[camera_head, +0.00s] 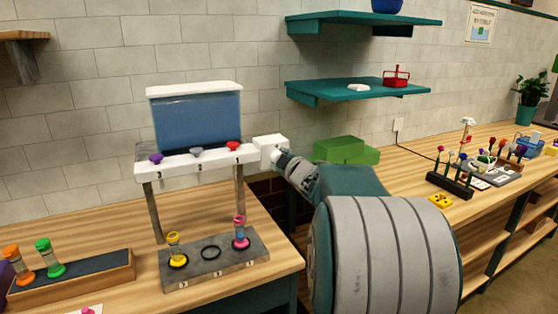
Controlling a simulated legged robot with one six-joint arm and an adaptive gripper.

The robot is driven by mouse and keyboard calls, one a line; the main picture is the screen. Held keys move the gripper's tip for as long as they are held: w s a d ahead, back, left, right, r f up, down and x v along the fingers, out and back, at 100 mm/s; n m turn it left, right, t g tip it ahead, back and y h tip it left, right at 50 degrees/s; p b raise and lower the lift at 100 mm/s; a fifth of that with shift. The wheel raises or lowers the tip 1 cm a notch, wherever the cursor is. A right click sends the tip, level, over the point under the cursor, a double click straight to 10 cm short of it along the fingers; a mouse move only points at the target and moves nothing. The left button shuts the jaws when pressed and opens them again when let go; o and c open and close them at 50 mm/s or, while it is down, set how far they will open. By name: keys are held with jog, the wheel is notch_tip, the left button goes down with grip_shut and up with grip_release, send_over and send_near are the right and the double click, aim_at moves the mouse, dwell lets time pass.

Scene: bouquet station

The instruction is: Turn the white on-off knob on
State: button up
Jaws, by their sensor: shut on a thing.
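The dispenser (197,112) has a blue tank with a white lid, on a stand on the left table. A white box (268,142) sits at the right end of its white front bar. My gripper (281,157) reaches in from the right and meets the front of this box. It is shut on the white on-off knob there. The knob is almost wholly hidden by the gripper, so I cannot tell which way it is turned. My arm fills the lower middle of the view.
Purple, grey and red knobs (233,147) line the numbered bar. Below, a grey base (215,262) holds a yellow and a pink vial and one empty ring. A wooden rack (75,280) with vials stands left. A green box (345,150) lies behind my arm.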

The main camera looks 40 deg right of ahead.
jog(key=shift+s+d+f+m, duration=0.1)
jog(key=shift+f+m, duration=0.15)
jog(key=shift+m, duration=0.25)
jog(key=shift+f, duration=0.15)
jog(key=o, duration=1.2)
jog(key=shift+d, duration=0.1)
jog(key=shift+c, duration=0.2)
jog(key=v, duration=1.2)
